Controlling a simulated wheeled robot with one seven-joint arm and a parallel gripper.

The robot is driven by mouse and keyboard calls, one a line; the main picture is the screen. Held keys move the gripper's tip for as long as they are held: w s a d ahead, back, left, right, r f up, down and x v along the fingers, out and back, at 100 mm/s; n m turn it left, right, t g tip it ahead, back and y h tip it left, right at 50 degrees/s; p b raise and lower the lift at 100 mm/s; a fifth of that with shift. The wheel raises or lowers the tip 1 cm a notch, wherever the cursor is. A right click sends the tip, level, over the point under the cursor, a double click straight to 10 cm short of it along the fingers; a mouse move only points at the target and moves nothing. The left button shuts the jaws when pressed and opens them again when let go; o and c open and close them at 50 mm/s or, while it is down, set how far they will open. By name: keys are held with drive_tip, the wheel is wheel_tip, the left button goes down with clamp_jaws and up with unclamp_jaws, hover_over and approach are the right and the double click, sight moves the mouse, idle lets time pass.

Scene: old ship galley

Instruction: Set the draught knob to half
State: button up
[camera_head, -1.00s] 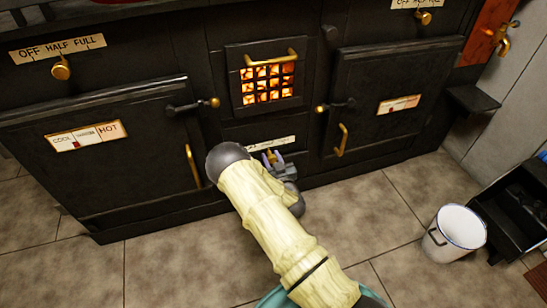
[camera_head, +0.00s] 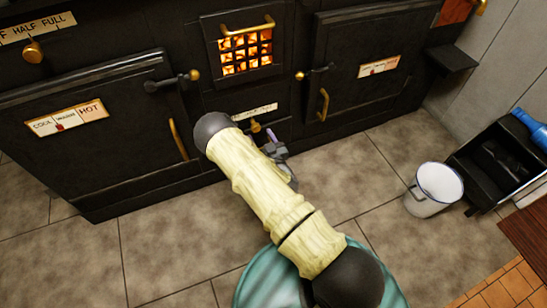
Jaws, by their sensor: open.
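A small brass knob (camera_head: 256,127) sits low in the middle of the black stove, under a white label plate (camera_head: 255,111) whose words are too small to read. Another brass knob (camera_head: 33,52) is at the upper left, under a plate reading HALF FULL, cut by the picture edge. No plate legibly names the draught knob. My gripper (camera_head: 270,138) is open just right of and in front of the low knob, with a purplish finger showing. My pale arm hides part of the gripper. The low knob's setting cannot be read.
The glowing fire grate (camera_head: 245,48) is above the low knob. Oven doors with brass handles stand left (camera_head: 95,125) and right (camera_head: 365,70). A white bucket (camera_head: 433,190) and a black rack (camera_head: 505,155) are at the right. The tiled floor between is clear.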

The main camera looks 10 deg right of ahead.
drive_tip(key=s+d+p, duration=0.1)
drive_tip(key=s+p, duration=0.3)
drive_tip(key=s, duration=0.7)
drive_tip(key=shift+s+d+p, duration=0.3)
drive_tip(key=shift+d+p, duration=0.1)
